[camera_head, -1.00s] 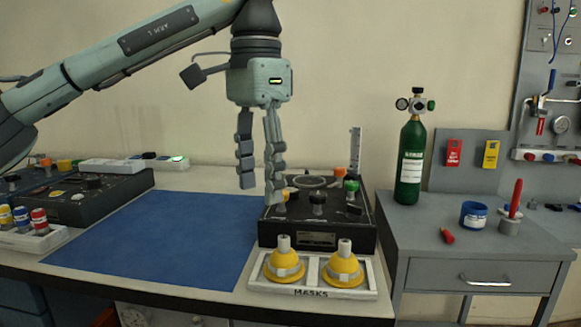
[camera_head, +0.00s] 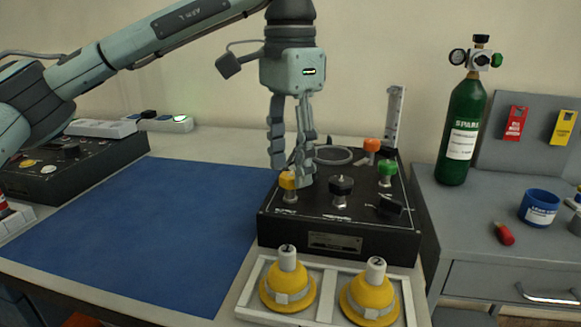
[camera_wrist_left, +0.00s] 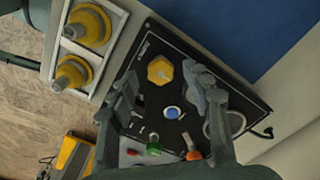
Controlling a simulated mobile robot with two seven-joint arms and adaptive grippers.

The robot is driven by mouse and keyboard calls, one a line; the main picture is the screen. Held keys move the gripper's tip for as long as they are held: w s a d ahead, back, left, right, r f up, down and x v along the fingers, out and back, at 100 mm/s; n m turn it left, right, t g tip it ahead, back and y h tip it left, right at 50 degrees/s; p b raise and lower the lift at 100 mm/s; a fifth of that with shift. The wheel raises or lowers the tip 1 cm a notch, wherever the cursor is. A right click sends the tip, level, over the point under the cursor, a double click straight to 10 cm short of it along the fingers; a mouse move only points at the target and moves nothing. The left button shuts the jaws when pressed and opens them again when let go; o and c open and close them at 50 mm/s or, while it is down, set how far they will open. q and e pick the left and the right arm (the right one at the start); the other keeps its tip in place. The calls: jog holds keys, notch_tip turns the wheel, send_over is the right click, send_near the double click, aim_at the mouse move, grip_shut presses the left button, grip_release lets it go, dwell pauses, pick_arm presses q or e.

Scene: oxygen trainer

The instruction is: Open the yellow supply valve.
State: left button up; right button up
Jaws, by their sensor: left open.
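The yellow supply valve (camera_head: 288,181) is a faceted yellow knob at the left of the black panel box (camera_head: 330,240). In the wrist view the same yellow knob (camera_wrist_left: 160,70) shows between and just beyond the fingertips. My left gripper (camera_head: 292,172) points down at it, open and empty. In the head view one finger is above and left of the knob, the other close at its right. I cannot tell whether a finger touches it. My right gripper is not in view.
A mask tray (camera_head: 328,295) sits in front. The blue mat (camera_head: 150,235) at left is clear. A green cylinder (camera_head: 462,130) stands at right.

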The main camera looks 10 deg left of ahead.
pick_arm(q)
jog(key=shift+f, duration=0.7)
grip_shut()
